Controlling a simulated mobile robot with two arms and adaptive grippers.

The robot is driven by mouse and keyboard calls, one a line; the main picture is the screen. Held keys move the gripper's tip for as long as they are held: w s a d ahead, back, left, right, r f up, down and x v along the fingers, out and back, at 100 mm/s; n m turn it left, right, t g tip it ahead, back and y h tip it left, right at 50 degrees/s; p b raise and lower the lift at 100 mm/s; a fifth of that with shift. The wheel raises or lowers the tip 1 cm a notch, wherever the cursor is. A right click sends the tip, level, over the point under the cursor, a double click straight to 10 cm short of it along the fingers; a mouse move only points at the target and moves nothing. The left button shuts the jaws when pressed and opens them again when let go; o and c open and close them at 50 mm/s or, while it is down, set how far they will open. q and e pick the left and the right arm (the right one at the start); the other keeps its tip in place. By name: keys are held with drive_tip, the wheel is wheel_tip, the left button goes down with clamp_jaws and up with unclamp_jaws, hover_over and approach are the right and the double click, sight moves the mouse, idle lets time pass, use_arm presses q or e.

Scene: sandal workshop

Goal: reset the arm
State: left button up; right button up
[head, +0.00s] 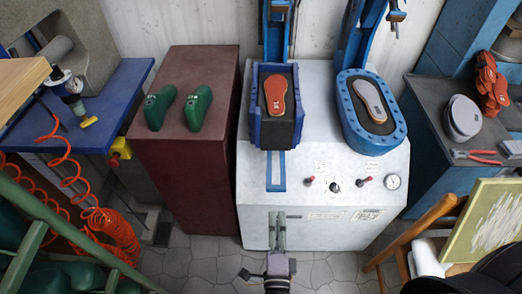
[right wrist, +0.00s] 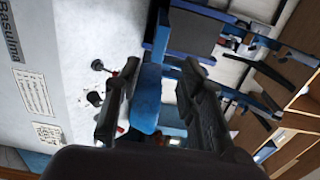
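My right gripper (head: 278,222) is at the bottom middle of the head view, in front of the white press machine. It points towards the machine and looks narrow from there. In the right wrist view its two dark fingers (right wrist: 160,72) stand apart with nothing held between them. A blue part of the machine shows behind the gap. My left gripper is not in view.
The white press (head: 325,190) bears an orange sole (head: 275,95) and a grey sole (head: 371,101) in blue moulds. Green lasts (head: 194,107) lie on a maroon cabinet (head: 185,185). An orange coiled hose (head: 110,230) hangs left. A wooden chair (head: 415,232) stands right.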

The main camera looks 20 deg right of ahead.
drive_tip(key=shift+f, duration=0.1)
drive_tip(key=s+a+f+n+g+y, duration=0.1)
drive_tip(key=s+f+n+g+y, duration=0.35)
drive_tip(key=f+n, duration=0.6)
drive_tip(key=s+f+n+g+y, duration=0.3)
drive_tip(key=s+f+n, duration=0.3)
drive_tip(key=f, duration=1)
drive_tip(key=s+d+f+n+g+h, duration=0.1)
drive_tip(key=s+d+f+n+g, duration=0.2)
drive_tip(key=s, duration=0.6)
drive_tip(key=s+d+f+n+g+h, duration=0.1)
drive_tip(key=s+d+f+n+g, duration=0.3)
drive_tip(key=s+d+f+g, duration=0.2)
drive_tip(key=s+d+f, duration=0.2)
drive_tip(key=s, duration=0.2)
drive_tip(key=shift+s+d+f, duration=0.15)
drive_tip(key=shift+d+f, duration=0.15)
drive_tip(key=shift+f, duration=0.05)
